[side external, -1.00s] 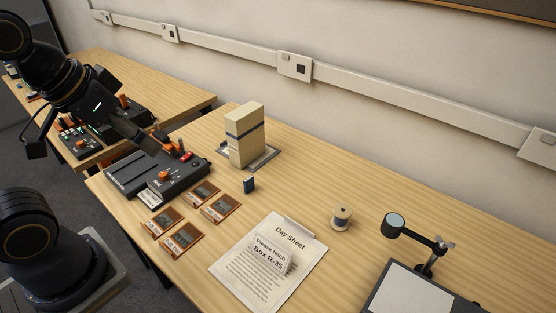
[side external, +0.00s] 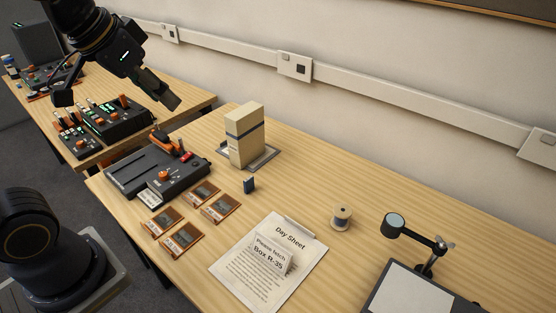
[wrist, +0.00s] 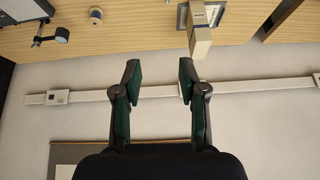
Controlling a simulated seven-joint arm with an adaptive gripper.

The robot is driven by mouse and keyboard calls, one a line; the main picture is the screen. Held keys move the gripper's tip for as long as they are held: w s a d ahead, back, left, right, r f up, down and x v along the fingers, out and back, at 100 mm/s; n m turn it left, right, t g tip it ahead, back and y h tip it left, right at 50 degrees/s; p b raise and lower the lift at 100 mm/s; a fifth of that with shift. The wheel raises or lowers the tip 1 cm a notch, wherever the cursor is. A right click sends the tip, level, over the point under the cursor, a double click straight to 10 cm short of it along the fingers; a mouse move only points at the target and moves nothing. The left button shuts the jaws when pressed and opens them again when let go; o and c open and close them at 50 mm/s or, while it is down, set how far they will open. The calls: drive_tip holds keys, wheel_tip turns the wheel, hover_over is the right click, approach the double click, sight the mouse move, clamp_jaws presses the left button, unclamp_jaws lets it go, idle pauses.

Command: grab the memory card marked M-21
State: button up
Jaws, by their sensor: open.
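Several flat brown cards with dark faces lie grouped on the table in the side view: one at the back (side external: 203,192), one at the right (side external: 221,208), one at the left (side external: 163,221) and one in front (side external: 182,240). Their markings are too small to read, so I cannot tell which, if any, is M-21. My gripper (side external: 170,99) is high above the table's back left, away from the cards. In the wrist view my gripper (wrist: 160,72) has its fingers apart with nothing between them. No cards show there.
A dark console (side external: 145,178) lies left of the cards. A tall beige box (side external: 245,140) stands behind them on a grey plate.

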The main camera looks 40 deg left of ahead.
drive_tip(key=w+g, duration=0.1)
drive_tip(key=w, duration=0.7)
drive_tip(key=g, duration=0.4)
hover_over(248, 178)
wheel_tip(248, 178, down, 16)
drive_tip(key=shift+g, duration=0.5)
wheel_tip(248, 178, down, 16)
drive_tip(key=shift+s+a+f, duration=0.1)
drive_tip(key=shift+f, duration=0.15)
drive_tip(key=shift+d+f, duration=0.2)
drive_tip(key=shift+f, duration=2.95)
drive_tip(key=shift+c, duration=0.3)
clamp_jaws()
